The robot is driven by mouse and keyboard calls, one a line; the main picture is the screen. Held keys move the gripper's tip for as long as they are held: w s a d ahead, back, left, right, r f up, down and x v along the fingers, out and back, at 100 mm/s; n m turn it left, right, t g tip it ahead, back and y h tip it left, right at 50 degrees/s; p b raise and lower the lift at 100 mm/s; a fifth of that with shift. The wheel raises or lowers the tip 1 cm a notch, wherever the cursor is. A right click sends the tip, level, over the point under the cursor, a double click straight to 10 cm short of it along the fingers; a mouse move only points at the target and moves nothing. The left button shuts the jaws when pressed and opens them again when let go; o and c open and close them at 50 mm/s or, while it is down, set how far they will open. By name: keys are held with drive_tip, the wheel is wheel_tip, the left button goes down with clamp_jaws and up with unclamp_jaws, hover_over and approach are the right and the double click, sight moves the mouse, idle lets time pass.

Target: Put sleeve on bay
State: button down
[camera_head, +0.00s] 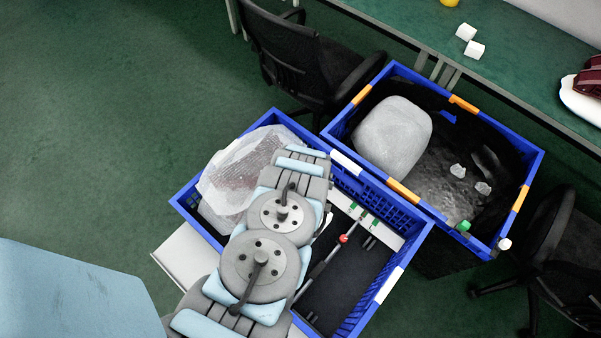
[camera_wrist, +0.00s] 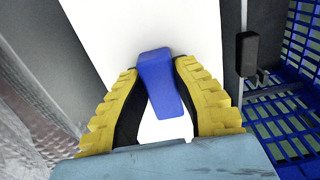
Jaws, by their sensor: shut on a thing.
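A translucent bubble-wrap sleeve (camera_head: 222,190) with something reddish inside lies in the left part of the near blue crate (camera_head: 395,262). Its wrap also shows at the lower left of the wrist view (camera_wrist: 28,145). My gripper (camera_wrist: 158,85) has yellow ridged fingers closed on a blue piece (camera_wrist: 160,80) against a white panel (camera_wrist: 105,25). Whether this piece belongs to the sleeve or the panel I cannot tell. In the head view my arm hides the gripper and the crate's middle. The crate's right part shows a dark floor (camera_head: 335,285), possibly the bay.
A thin rod with a red knob (camera_head: 343,239) lies in the crate's right part. A second blue crate (camera_head: 530,180) with a wrapped white bundle (camera_head: 393,135) adjoins it. Office chairs (camera_head: 290,55) and a green bench (camera_head: 400,15) stand around. Open floor lies left.

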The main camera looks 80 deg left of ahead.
wheel_tip(320, 180, down, 21)
drive_tip(key=b, duration=1.5)
drive_tip(key=shift+f, duration=0.2)
drive_tip(key=c, duration=1)
unclamp_jaws()
drive_tip(key=shift+o, duration=0.2)
drive_tip(key=shift+r, duration=0.15)
